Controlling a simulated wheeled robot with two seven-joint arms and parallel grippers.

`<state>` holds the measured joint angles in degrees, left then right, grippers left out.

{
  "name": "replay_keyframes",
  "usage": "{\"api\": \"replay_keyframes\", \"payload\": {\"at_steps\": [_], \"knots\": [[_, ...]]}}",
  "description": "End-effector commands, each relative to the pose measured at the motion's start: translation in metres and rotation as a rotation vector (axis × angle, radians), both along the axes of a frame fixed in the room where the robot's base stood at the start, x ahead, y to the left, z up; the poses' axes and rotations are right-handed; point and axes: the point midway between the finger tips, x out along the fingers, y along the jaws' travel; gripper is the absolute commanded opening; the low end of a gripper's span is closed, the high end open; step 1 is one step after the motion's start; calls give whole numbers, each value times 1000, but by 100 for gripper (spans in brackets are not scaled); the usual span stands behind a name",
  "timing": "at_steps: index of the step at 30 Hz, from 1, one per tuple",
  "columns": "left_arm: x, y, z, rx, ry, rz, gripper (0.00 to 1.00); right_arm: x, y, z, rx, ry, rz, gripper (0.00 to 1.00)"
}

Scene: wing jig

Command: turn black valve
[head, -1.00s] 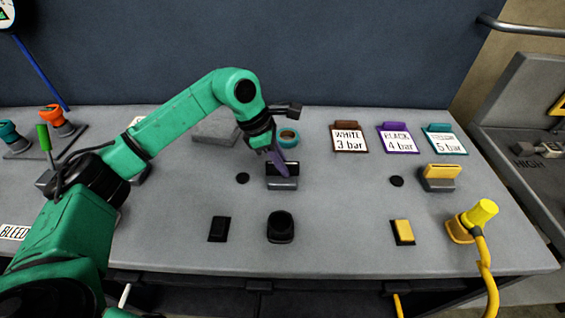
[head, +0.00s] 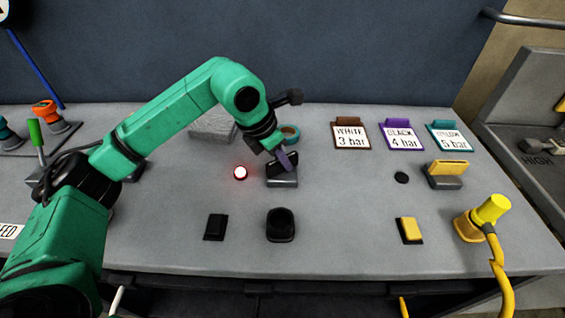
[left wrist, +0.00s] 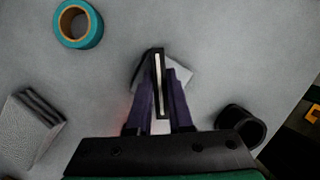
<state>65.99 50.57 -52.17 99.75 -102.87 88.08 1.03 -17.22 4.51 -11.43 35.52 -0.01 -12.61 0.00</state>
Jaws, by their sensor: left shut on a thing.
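The black valve is a black bar handle (head: 283,165) on a small grey block (head: 283,183) in the middle of the bench. My left gripper (head: 284,160) reaches down from above with its purple fingers shut on the handle. In the left wrist view the handle (left wrist: 158,60) stands edge-on between the two fingers (left wrist: 159,100), at an angle to the pale block under it. The fingers hide part of the handle. A small lamp (head: 240,172) left of the valve glows red-white. My right gripper is not in view.
Cards on stands read white 3 bar (head: 350,138), black 4 bar (head: 402,138) and 5 bar (head: 452,137). A teal tape roll (head: 291,132) lies behind the valve. A yellow valve (head: 447,169), an unlit lamp (head: 401,178), a black switch (head: 215,227) and a yellow-hosed plug (head: 490,210) surround clear bench.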

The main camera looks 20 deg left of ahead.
Motion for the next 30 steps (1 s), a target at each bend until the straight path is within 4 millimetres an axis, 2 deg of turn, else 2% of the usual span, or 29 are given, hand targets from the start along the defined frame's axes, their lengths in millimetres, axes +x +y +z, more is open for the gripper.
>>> {"api": "replay_keyframes", "payload": {"at_steps": [18,30], "knots": [[1,0,0,-3,-7,582,0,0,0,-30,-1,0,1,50],[1,0,1,-3,-5,876,0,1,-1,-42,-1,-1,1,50]]}}
